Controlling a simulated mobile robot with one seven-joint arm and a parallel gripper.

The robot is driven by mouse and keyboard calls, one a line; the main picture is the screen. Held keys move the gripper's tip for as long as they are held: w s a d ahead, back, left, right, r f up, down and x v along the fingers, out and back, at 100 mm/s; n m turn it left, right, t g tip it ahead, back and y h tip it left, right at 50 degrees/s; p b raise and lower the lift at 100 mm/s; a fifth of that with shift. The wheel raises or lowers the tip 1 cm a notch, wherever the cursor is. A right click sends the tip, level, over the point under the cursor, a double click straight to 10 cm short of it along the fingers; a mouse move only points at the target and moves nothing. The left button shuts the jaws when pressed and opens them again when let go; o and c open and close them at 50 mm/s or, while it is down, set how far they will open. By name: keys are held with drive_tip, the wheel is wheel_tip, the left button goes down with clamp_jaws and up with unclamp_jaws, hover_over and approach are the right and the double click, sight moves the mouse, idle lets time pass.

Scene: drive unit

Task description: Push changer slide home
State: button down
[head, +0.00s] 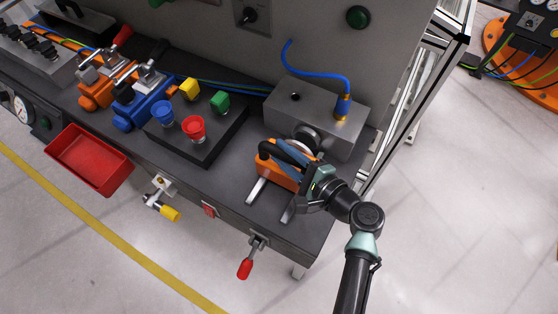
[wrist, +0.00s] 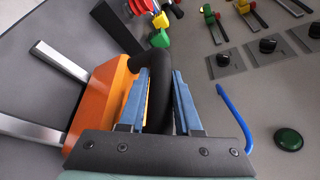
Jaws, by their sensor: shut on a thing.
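The changer slide is an orange block (head: 279,172) with a black bar handle, sitting on two pale metal rails (head: 257,190) at the right end of the bench. In the wrist view the orange block (wrist: 97,105) and the rails (wrist: 62,60) lie at the left. My gripper (head: 291,157) is shut on the black handle (wrist: 158,90), with its blue fingers (wrist: 157,97) on both sides of it. A grey metal block (head: 318,118) with a round dark flange (head: 306,138) stands behind the slide. The contact between slide and flange is partly hidden by my gripper.
A blue hose (head: 322,76) with a brass fitting rises from the grey block. A black button box (head: 200,140) with coloured buttons stands left of the slide. A red-handled lever (head: 247,262) hangs at the bench's front edge. The floor in front is clear.

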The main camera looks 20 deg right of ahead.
drive_tip(key=w+d+b, duration=0.1)
drive_tip(key=d, duration=0.1)
drive_tip(key=w+d+b, duration=0.1)
drive_tip(key=w+d, duration=0.1)
drive_tip(key=shift+f, duration=0.2)
drive_tip(key=shift+w+d, duration=0.2)
drive_tip(key=shift+d, duration=0.05)
drive_tip(key=shift+d+r, duration=0.1)
drive_tip(key=shift+r, duration=0.15)
drive_tip(key=c, duration=0.6)
unclamp_jaws()
drive_tip(key=shift+w+d+f, duration=0.1)
drive_tip(key=shift+w, duration=0.05)
drive_tip(key=v, duration=1.3)
drive_tip(key=shift+b, duration=0.45)
